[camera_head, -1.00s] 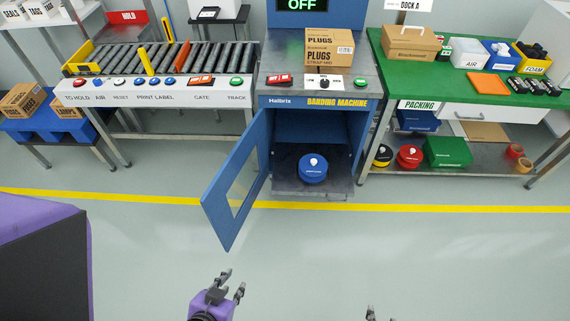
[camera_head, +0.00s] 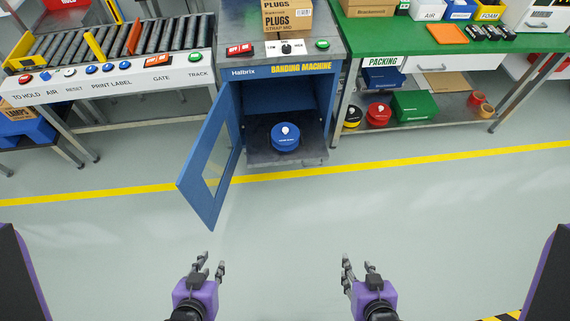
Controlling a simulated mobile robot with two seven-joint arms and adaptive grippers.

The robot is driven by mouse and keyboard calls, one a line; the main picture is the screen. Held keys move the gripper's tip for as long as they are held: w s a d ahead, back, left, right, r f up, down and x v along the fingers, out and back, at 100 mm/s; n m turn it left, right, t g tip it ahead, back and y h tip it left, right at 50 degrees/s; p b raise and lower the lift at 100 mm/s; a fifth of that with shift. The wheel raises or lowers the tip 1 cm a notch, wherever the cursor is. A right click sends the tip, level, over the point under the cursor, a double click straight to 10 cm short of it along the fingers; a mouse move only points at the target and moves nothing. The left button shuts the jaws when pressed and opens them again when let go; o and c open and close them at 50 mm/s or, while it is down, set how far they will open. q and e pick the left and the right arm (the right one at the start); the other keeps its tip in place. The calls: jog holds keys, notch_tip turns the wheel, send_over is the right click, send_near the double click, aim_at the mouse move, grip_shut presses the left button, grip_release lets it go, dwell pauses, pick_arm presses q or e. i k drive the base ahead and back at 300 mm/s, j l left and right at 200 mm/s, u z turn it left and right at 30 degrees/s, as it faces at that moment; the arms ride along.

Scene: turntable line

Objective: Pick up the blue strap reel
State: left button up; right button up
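The blue strap reel (camera_head: 285,138) has a white knob on top. It sits on the floor plate of the open lower compartment of the banding machine (camera_head: 290,88). The machine's blue door (camera_head: 208,170) hangs open to the left. My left gripper (camera_head: 212,264) is open and empty over the floor, in front of the door. My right gripper (camera_head: 358,264) is open and empty, to the right and in front of the compartment. Both are well apart from the reel.
A conveyor (camera_head: 120,70) stands at the left. A green packing table (camera_head: 400,38) stands at the right. The floor in front is clear.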

aim_at(285, 137)
jog(key=i+l+u, duration=0.25)
jog(key=i+l, duration=0.2)
jog(key=l, duration=0.2)
jog(key=i+l+u, duration=0.15)
jog(key=l, duration=0.2)
jog(key=i+l+u, duration=0.1)
jog(key=l, duration=0.3)
jog(key=i+l+u, duration=0.15)
jog(key=i+l, duration=0.15)
jog(key=i+l+u, duration=0.1)
jog(key=l, duration=0.4)
jog(key=i+l+u, duration=0.15)
jog(key=l, duration=0.25)
